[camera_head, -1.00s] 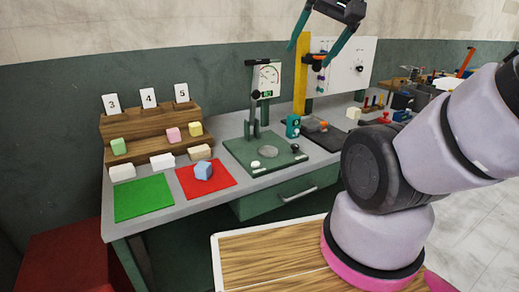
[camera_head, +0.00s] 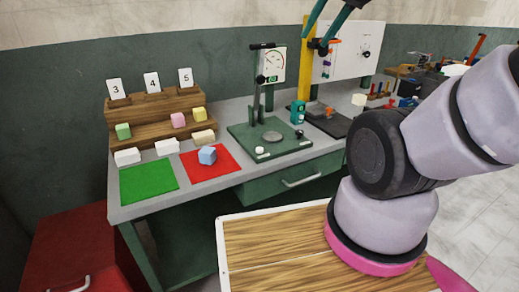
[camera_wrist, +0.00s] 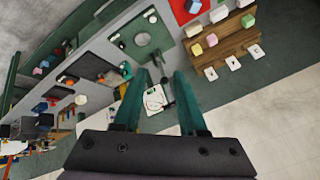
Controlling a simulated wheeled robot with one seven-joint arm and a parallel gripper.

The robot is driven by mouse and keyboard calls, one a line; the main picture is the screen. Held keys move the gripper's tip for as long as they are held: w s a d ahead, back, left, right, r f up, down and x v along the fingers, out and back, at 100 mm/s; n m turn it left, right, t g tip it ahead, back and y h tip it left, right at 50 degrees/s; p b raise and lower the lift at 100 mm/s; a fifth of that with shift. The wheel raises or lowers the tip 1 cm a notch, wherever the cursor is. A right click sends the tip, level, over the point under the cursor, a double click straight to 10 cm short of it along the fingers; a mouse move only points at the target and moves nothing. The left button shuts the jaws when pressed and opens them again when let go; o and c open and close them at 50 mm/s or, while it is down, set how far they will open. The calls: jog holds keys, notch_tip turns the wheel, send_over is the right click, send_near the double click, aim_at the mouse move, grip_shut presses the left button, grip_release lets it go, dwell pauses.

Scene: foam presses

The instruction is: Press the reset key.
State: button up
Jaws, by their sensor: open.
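The press has a green base (camera_head: 248,143), a round grey plate (camera_head: 272,137), an upright with a dark lever, and a dial gauge (camera_head: 273,62) at its top. I cannot tell which part is the reset key; no label is readable. My gripper (camera_head: 313,40) is open and empty, raised above the bench right of the gauge. In the wrist view, the fingers (camera_wrist: 160,75) are apart, with the gauge (camera_wrist: 155,97) between them and the base (camera_wrist: 125,50) beyond.
A green mat (camera_head: 148,184) and a red mat (camera_head: 222,171) with a blue block (camera_head: 207,155) lie left of the press. A stepped wooden rack (camera_head: 150,134) holds blocks and number cards. A yellow post (camera_head: 304,75) and white board (camera_head: 345,50) stand to the right.

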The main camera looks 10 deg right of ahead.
grip_shut()
dwell(1.4)
